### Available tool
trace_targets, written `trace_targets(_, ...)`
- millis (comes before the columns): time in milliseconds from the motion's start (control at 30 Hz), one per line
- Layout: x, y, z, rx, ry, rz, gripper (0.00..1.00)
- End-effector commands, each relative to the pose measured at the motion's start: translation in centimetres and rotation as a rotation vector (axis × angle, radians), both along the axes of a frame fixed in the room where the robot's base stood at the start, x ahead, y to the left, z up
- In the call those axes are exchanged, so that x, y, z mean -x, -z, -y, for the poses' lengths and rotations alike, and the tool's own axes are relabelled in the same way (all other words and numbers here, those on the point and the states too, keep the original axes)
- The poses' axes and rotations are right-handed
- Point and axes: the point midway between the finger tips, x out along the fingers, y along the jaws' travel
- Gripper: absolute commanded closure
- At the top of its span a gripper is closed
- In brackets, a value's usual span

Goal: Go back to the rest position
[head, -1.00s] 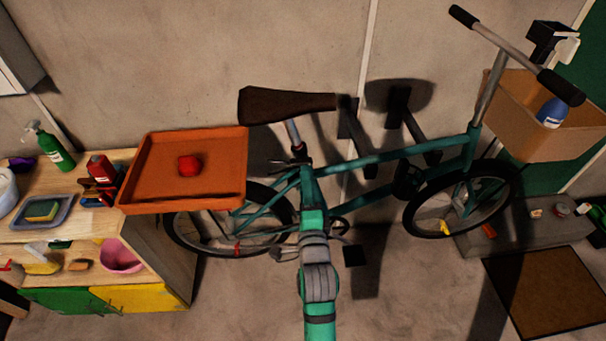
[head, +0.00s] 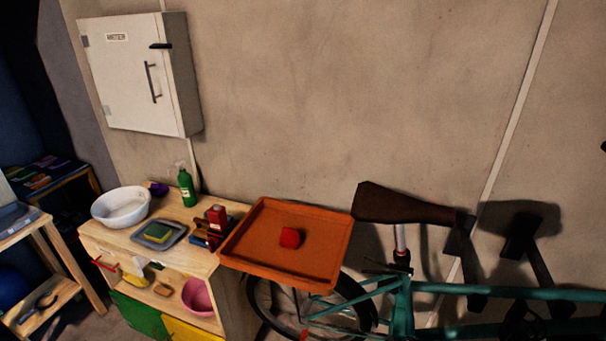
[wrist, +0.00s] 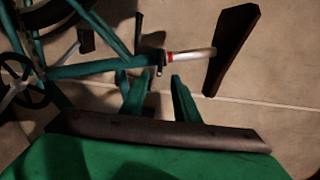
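My gripper (wrist: 159,95) shows only in the wrist view, as two teal fingers standing apart with a clear gap between them. It is open and nothing is held in it. Beyond the fingers the wrist view shows the teal bicycle (wrist: 95,68), turned sideways, with its dark saddle (wrist: 233,48). My arm and gripper are out of the head view. How far the fingers are from the bicycle cannot be told exactly.
An orange tray (head: 262,262) with a red object (head: 290,238) stands beside the bicycle (head: 402,305). Left of it is a wooden cabinet (head: 205,262) with a white basin (head: 121,206), green bottle (head: 186,188) and sponge tray (head: 176,240). A white wall box (head: 128,75) hangs above.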

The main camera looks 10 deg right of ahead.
Motion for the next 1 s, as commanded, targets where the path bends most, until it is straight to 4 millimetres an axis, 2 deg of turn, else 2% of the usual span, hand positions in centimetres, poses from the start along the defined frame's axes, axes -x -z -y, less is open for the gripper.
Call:
trace_targets(167,0.7,2.0,-2.2,0.073,-0.031,-0.065,0.72)
trace_targets(467,4.8,8.1,-10.8,0.407,-0.174,-0.288,0.72)
trace_targets(733,10.5,11.8,-18.2,0.731,-0.318,-0.443,0.72)
trace_targets(1000,17.3,13.5,-24.5,1.056,-0.456,-0.548,0.72)
